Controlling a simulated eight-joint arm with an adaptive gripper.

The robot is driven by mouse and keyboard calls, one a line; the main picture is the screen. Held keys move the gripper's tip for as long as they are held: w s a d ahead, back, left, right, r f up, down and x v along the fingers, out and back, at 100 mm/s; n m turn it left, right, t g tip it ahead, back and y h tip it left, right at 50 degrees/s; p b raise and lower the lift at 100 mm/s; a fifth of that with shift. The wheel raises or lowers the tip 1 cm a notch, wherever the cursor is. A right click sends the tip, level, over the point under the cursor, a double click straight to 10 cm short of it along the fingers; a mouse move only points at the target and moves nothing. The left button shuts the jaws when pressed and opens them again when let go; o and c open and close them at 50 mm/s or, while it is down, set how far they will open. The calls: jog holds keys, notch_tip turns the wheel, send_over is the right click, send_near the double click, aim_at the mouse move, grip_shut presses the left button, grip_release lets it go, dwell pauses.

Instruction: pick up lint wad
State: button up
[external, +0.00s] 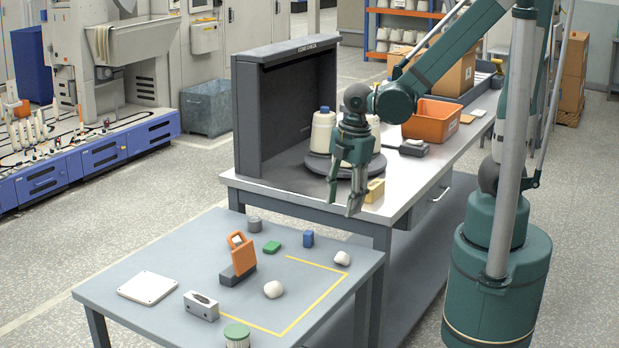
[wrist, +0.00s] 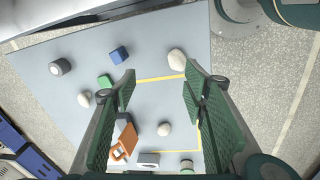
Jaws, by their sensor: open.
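Several pale items lie on the grey table, and I cannot tell for sure which is the lint wad. One off-white lump (external: 342,258) is near the right edge; the wrist view shows it at the top (wrist: 176,58). Another white lump (external: 273,289) lies inside the yellow-lined corner and shows between the fingers in the wrist view (wrist: 164,129). A third whitish lump (wrist: 84,99) is left of the green block, mostly hidden behind the orange item in the external view. My gripper (external: 343,200) is open, empty and pointing down, well above the table's back right part.
The table (external: 190,255) also holds an orange tool (external: 243,256), green block (external: 272,246), blue block (external: 308,238), grey cylinder (external: 254,224), white plate (external: 148,288), grey holed block (external: 201,306) and green-lidded jar (external: 236,335). A higher workbench (external: 290,188) stands behind.

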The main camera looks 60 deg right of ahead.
aim_at(343, 253)
jog(key=a+f+n, duration=0.1)
jog(key=f, duration=0.1)
jog(key=s+f+n+g+b, duration=0.1)
jog(key=f, duration=0.1)
jog(key=a+f+n, duration=0.1)
jog(key=f+n, duration=0.1)
jog(key=shift+s+a+f, duration=0.3)
jog(key=shift+f, duration=0.1)
jog(key=shift+b, duration=0.3)
jog(key=shift+f+b, duration=0.4)
jog(key=shift+f, duration=0.9)
jog(key=shift+s+f+b, duration=0.15)
jog(key=shift+f+b, duration=0.95)
jog(key=shift+f, duration=1.5)
jog(key=shift+c, duration=0.5)
jog(key=c, duration=0.7)
